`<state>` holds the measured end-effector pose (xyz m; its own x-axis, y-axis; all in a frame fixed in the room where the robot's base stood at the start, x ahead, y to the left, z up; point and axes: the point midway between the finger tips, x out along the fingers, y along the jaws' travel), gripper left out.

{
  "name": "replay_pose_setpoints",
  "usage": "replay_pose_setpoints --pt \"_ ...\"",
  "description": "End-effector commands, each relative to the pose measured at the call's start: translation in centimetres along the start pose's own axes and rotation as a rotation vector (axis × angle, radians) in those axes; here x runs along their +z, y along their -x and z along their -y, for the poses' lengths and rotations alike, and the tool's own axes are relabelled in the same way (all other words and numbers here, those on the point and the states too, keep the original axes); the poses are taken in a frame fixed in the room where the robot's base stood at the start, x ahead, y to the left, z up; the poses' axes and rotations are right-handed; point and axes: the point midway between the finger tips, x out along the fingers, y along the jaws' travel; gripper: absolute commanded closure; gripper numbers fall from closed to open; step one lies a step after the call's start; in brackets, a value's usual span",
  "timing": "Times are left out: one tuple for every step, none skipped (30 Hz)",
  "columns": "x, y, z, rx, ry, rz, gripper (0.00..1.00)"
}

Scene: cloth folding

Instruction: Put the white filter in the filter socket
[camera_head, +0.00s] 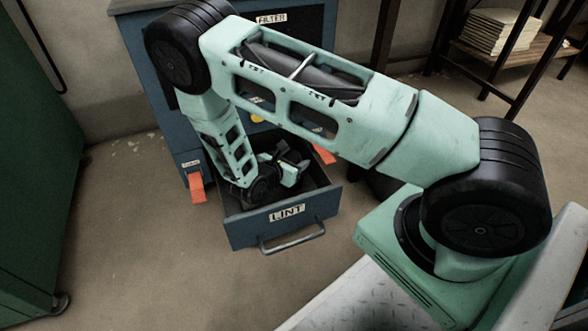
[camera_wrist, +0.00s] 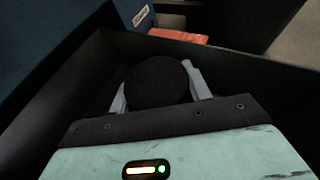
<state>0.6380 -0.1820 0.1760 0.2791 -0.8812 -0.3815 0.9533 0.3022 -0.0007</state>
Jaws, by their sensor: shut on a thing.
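My gripper (camera_head: 292,167) is down inside the open drawer labelled LINT (camera_head: 285,232). In the wrist view its two grey fingers are shut on a dark round thing (camera_wrist: 157,82), one finger on each side. The thing looks black in the dim drawer, and its kind is unclear. A FILTER label (camera_head: 271,18) is on the upper front of the blue cabinet (camera_head: 140,45), above a dark panel. My arm covers most of that panel, so the socket cannot be made out. I see no white filter in either view.
The drawer's dark walls (camera_wrist: 52,105) surround my gripper closely. Orange-red tabs stand left (camera_head: 195,187) and right (camera_head: 324,154) of the drawer. A green cabinet (camera_head: 35,160) is at the left and a shelf with a stack (camera_head: 497,30) at back right. The front-left floor is clear.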

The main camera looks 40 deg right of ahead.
Motion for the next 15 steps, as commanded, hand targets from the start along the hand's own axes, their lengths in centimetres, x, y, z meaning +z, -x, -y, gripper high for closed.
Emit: replay_pose_setpoints --pt "-1.16 -0.49 0.02 -0.001 0.0 0.0 0.76" --pt "-1.37 -0.57 0.01 -0.001 0.0 0.0 0.76" --pt "-1.48 -0.6 -0.01 0.0 0.0 0.0 0.76" --pt "-1.45 -0.59 -0.02 0.0 -0.001 0.0 0.76" --pt "-1.38 -0.56 -0.02 0.0 -0.001 0.001 0.76" --pt "-1.27 -0.51 -0.02 0.0 -0.001 0.001 0.76" --pt "-1.24 -0.5 -0.02 0.0 -0.001 0.001 0.76" --pt "-1.23 -0.5 -0.02 0.0 0.0 0.001 0.76" --pt "-1.22 -0.5 -0.02 0.0 0.0 0.001 0.76" --pt "-1.23 -0.5 -0.01 0.0 0.0 0.001 0.76" --pt "-1.26 -0.51 -0.01 0.0 0.0 0.001 0.76" --pt "-1.36 -0.55 -0.01 0.0 0.0 0.001 0.76" --pt "-1.45 -0.58 -0.01 0.0 0.0 0.001 0.76" --pt "-1.54 -0.62 -0.01 0.0 0.0 0.001 0.76" --pt "-1.49 -0.61 -0.02 0.0 0.0 0.0 0.44"
